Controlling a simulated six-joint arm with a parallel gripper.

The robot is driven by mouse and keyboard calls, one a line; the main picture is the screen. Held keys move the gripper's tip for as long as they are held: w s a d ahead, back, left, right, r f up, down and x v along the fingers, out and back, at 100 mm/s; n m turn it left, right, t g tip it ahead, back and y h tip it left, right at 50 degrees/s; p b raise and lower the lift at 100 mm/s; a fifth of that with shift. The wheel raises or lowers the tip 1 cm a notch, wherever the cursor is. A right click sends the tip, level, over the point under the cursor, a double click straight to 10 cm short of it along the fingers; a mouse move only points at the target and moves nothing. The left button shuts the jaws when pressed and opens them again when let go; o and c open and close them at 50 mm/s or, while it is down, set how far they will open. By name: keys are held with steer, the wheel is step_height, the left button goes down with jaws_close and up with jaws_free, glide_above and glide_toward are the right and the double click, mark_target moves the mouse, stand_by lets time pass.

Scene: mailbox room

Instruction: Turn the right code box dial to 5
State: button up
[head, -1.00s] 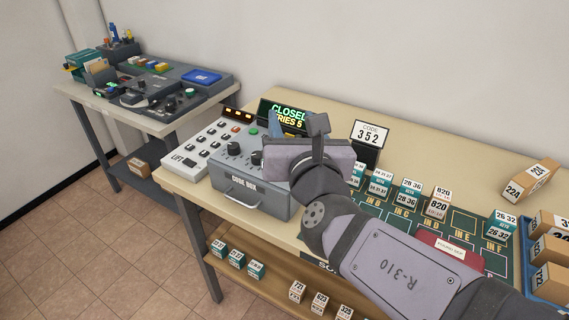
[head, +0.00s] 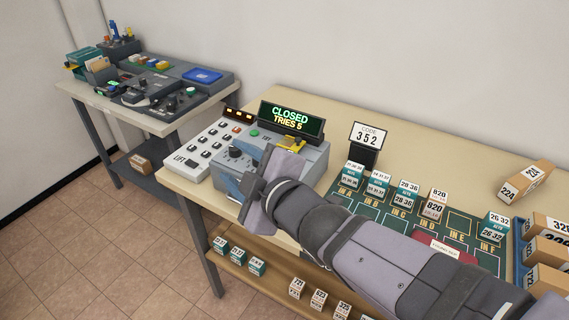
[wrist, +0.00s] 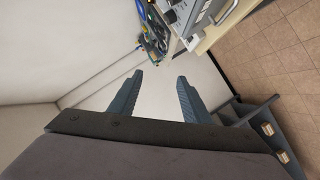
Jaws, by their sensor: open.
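The grey code box (head: 314,160) stands on the near table, with its lit display (head: 291,119) reading CLOSED, TRIES 5. A dark left dial (head: 235,152) shows on its top. My gripper and wrist cover the right dial and much of the front, so the right dial's setting cannot be read. My gripper (head: 232,185) is at the front left of the box, with its fingers pointing left. In the wrist view the two fingers (wrist: 157,84) are apart with nothing between them. Part of the box (wrist: 183,14) shows at that view's top edge.
A white button panel marked LIFT (head: 195,155) stands left of the box. A code card (head: 369,135) reading 352 stands behind a green mat (head: 400,222) with small labelled boxes. Another table with devices (head: 165,90) is at the back left. The tabletop behind the mat is mostly clear.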

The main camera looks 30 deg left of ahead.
steer(key=w+d+r+m+t+h+p, duration=0.1)
steer(key=w+d+r+m+t, duration=0.3)
steer(key=m, duration=0.4)
steer(key=w+d+r+m+t+h+p, duration=0.1)
steer(key=w+d+r+m+t, duration=0.15)
steer(key=w+m, duration=0.35)
step_height(320, 180, down, 18)
steer(key=m, duration=0.1)
steer(key=shift+s+a+m+t+b, duration=0.3)
steer(key=shift+s+a+t, duration=0.05)
steer(key=shift+s+t, duration=0.1)
steer(key=shift+w, duration=0.1)
steer(key=shift+p+x, duration=0.9)
steer(key=shift+x, duration=2.65)
steer(key=shift+c, duration=0.4)
steer(key=c, duration=1)
